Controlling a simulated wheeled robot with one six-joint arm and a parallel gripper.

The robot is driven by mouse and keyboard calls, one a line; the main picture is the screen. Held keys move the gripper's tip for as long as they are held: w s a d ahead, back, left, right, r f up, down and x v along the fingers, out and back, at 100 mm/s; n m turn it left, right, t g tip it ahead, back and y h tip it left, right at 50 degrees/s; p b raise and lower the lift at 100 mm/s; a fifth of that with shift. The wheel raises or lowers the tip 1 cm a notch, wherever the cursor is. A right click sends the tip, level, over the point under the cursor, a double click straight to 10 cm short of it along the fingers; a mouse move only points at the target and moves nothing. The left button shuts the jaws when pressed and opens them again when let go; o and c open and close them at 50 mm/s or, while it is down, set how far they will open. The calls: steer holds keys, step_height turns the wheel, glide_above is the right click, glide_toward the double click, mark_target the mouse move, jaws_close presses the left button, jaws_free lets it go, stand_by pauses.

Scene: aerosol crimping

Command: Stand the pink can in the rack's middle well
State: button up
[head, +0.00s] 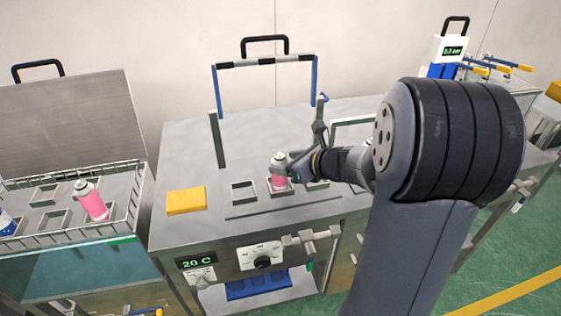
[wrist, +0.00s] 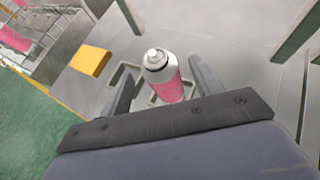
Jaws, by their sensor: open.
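A pink can (head: 280,175) with a white top stands upright in the middle well of the rack (head: 240,208) on the central bench. The can also shows in the wrist view (wrist: 168,85), with the well's rim around its base. My gripper (head: 291,168) is at the can from the right. In the wrist view the open fingers (wrist: 163,84) are on either side of the can, with a visible gap at the left finger. The left well (head: 243,190) is empty. The right well is mostly hidden by my arm.
Another pink can (head: 92,200) leans in a wire basket (head: 128,215) over the bath at left. A yellow block (head: 186,200) lies left of the rack. A blue-posted frame (head: 266,63) rises behind it. The front bench top is otherwise clear.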

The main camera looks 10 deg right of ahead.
steer(key=v, duration=0.8)
steer(key=shift+s+d+r, duration=0.15)
steer(key=shift+s+r, duration=0.05)
steer(key=shift+s, duration=0.15)
stand_by(0.8)
